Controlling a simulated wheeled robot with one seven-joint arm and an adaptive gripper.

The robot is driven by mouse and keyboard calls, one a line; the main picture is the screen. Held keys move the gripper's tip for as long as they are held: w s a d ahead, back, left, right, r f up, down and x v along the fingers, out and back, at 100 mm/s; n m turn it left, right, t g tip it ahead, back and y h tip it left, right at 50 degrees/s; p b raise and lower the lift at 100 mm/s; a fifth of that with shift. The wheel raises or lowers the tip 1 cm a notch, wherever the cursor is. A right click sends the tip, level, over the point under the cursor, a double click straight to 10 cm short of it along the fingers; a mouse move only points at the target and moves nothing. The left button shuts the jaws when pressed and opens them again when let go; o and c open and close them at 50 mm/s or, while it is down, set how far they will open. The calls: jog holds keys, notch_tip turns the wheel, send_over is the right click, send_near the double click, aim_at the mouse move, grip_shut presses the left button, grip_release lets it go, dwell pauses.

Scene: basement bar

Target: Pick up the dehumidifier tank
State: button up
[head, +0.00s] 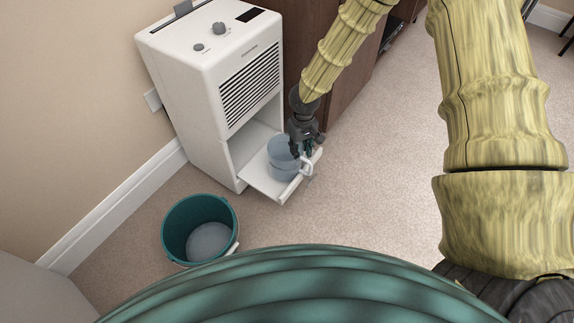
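The dehumidifier (203,85) is a white upright box with a dark vent, standing on the floor against the wall. Its lower front is open, with a white flap or tray (265,186) sticking out. The tank (280,161) is a bluish, see-through container with a white handle (307,167), standing on that flap at the opening. My gripper (306,151) points down at the tank's right side, by the handle. The fingers are small, dark and overlap the tank and handle, so I cannot tell whether they are closed on it.
A teal bucket (171,236) stands on the carpet in front of the dehumidifier, left of the flap. A brown wooden cabinet (352,80) is close behind my gripper. The carpet (375,185) to the right of the tank is clear.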

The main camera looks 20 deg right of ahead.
jog(key=shift+f+b, duration=0.3)
jog(key=shift+f, duration=0.65)
jog(key=shift+c, duration=0.4)
grip_shut()
jog(key=shift+r, duration=0.15)
notch_tip(320, 180, up, 9)
jog(key=p, duration=0.5)
jog(key=shift+r, duration=0.2)
jog(key=w+a+b, duration=0.1)
jog(key=w+b, duration=0.1)
jog(key=b, duration=0.9)
send_over(292, 158)
jog(key=shift+f, duration=4.65)
